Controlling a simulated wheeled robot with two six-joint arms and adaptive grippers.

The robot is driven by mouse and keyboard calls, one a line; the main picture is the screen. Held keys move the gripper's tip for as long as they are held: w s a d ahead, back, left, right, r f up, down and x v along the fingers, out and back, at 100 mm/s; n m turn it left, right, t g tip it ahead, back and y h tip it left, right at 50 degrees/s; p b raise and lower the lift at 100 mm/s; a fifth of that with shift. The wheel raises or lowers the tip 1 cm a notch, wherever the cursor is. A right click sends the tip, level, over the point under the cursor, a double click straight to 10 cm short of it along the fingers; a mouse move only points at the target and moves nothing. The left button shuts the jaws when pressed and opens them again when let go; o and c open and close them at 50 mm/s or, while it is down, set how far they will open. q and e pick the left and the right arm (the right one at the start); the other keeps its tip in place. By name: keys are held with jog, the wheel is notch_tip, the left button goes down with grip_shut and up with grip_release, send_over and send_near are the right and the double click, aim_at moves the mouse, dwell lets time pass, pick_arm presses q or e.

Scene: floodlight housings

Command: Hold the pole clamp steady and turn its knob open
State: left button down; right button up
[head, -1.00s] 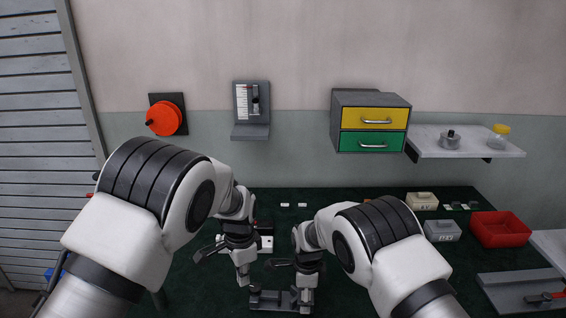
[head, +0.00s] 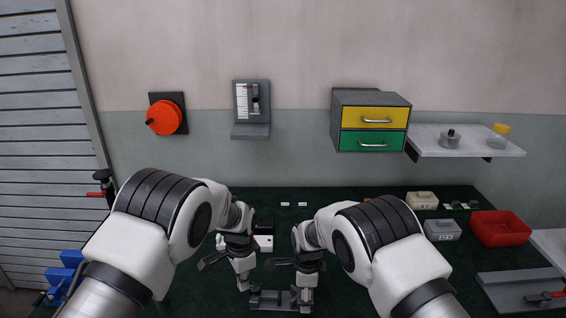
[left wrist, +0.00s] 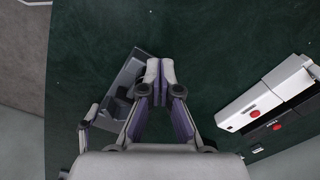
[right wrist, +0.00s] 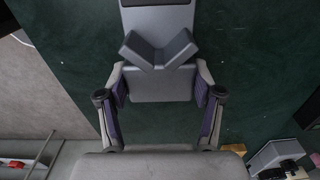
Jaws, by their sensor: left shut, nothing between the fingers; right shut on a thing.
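The grey pole clamp (head: 272,300) sits on the dark green table at the bottom middle of the head view. In the right wrist view its V-shaped jaw (right wrist: 160,48) stands on a grey block. My right gripper (head: 305,300) is shut on that block, with one finger on each side (right wrist: 160,85). My left gripper (head: 243,286) is shut and empty, above the clamp's left end. In the left wrist view its closed fingertips (left wrist: 160,70) overlap the clamp's grey body (left wrist: 127,75). I cannot clearly make out the knob; the fingers partly hide that side.
A white box with a red button (left wrist: 240,108) and a black box (head: 264,227) stand close behind my left gripper. The back middle of the table is mostly clear.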

pick_arm(q)
jog(key=shift+s+f, duration=0.25)
jog(key=shift+f, duration=0.05)
jog(key=shift+d+f, duration=0.1)
jog(key=shift+d, duration=0.1)
jog(key=shift+w+d, duration=0.2)
jog(key=shift+d, duration=0.3)
dwell(0.8)
jog(key=shift+s, duration=0.25)
jog(key=shift+s+d, duration=0.1)
jog(key=shift+s, duration=0.15)
jog(key=shift+s+d, duration=0.2)
jog(key=shift+d, duration=0.1)
jog(key=shift+s, duration=0.1)
